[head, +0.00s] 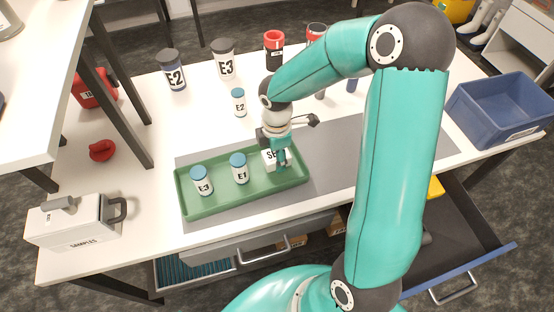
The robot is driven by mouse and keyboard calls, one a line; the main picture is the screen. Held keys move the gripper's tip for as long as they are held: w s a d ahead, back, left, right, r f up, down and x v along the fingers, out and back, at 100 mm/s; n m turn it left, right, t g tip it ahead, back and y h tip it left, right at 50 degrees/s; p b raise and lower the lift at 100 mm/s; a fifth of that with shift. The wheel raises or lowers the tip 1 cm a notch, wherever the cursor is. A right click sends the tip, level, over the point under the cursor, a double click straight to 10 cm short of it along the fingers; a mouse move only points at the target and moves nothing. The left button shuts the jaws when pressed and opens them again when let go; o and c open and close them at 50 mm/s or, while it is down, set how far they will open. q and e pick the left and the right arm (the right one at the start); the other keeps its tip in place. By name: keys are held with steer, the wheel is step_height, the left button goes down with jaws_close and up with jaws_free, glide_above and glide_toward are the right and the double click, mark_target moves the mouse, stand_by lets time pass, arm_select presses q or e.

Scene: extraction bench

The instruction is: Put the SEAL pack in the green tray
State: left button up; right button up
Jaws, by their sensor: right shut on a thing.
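The green tray (217,208) lies on a grey mat on the white bench. My right gripper (276,160) is over the tray's right part, pointing down, and is shut on the white SEAL pack (268,157). Only the letters "SE" show; the gripper's fingers cover the rest of the label. The pack is at or just above the tray floor; I cannot tell whether it touches. Two small white bottles with blue caps, E3 (202,182) and E1 (239,169), stand upright in the tray to the left of the pack. My left gripper is not in view.
Jars E2 (173,71) and E3 (224,60) and a small E2 bottle (238,103) stand behind the tray. A SAMPLES box (75,222) is at left, a blue bin (500,108) at right. An open drawer (465,228) juts out in front.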

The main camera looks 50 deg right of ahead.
steer(key=shift+f, duration=1.3)
steer(key=o, duration=1.2)
steer(key=shift+f, duration=0.1)
step_height(320, 180, up, 12)
steer(key=shift+r+p, duration=0.15)
steer(key=shift+p, duration=0.25)
